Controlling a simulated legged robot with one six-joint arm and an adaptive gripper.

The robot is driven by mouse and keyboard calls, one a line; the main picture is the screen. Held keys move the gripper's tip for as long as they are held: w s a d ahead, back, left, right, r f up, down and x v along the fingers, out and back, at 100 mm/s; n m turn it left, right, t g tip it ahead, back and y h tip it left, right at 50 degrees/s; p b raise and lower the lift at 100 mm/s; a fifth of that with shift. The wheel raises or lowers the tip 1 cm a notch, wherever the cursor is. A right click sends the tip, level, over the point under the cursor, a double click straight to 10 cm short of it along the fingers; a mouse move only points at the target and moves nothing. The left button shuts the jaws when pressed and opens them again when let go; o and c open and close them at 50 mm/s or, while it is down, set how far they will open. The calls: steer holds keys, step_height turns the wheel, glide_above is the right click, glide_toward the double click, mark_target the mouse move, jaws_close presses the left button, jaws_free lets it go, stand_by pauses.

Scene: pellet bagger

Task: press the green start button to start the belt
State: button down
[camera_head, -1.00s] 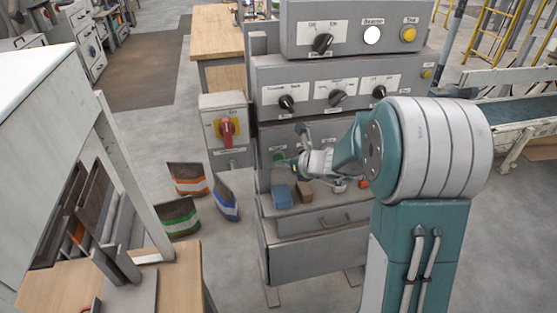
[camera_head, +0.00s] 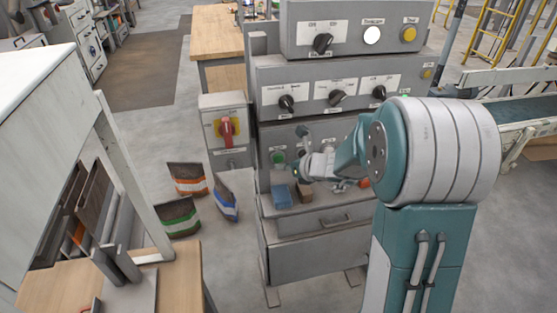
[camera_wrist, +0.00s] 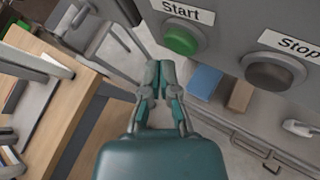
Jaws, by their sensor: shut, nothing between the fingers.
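The green start button (camera_head: 279,158) is on the lower front panel of the grey control cabinet. It also shows in the wrist view (camera_wrist: 182,40), under a "Start" label, at the upper middle. My gripper (camera_wrist: 161,72) is shut and empty, its fingertips just left of and below the button in the wrist view. In the head view my gripper (camera_head: 298,171) is beside the button, to its right; a gap shows between them. The dark stop button (camera_wrist: 273,72) is to the right in the wrist view. The belt (camera_head: 520,110) is at the right edge of the head view.
A blue block (camera_head: 282,197) and a brown block (camera_head: 305,193) lie on the cabinet's ledge, below the buttons. A box with a red switch (camera_head: 227,130) stands left of the cabinet. Several bags (camera_head: 187,180) stand on the floor. A wooden table (camera_head: 170,285) is at front left.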

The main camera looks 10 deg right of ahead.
steer(key=s, duration=0.6)
stand_by(0.6)
steer(key=s+a+r+n+g, duration=0.2)
steer(key=s+a+r+n, duration=0.15)
steer(key=s+n, duration=0.35)
steer(key=s+a+r+n+g, duration=0.3)
steer(key=s+r+n, duration=0.15)
steer(key=n, duration=0.45)
steer(key=s+d+r+n+h, duration=0.1)
steer(key=s+d+n+h, duration=0.2)
steer(key=s+n, duration=0.3)
steer(key=s+d+r+n+t+h, duration=0.1)
steer(key=s+d+r+n+h, duration=0.1)
steer(key=s+n, duration=0.5)
steer(key=d+n+h, duration=0.1)
steer(key=n+h, duration=0.1)
steer(key=shift+d+r+h, duration=0.15)
steer(key=shift+r+h, duration=0.1)
steer(key=shift+h, duration=0.05)
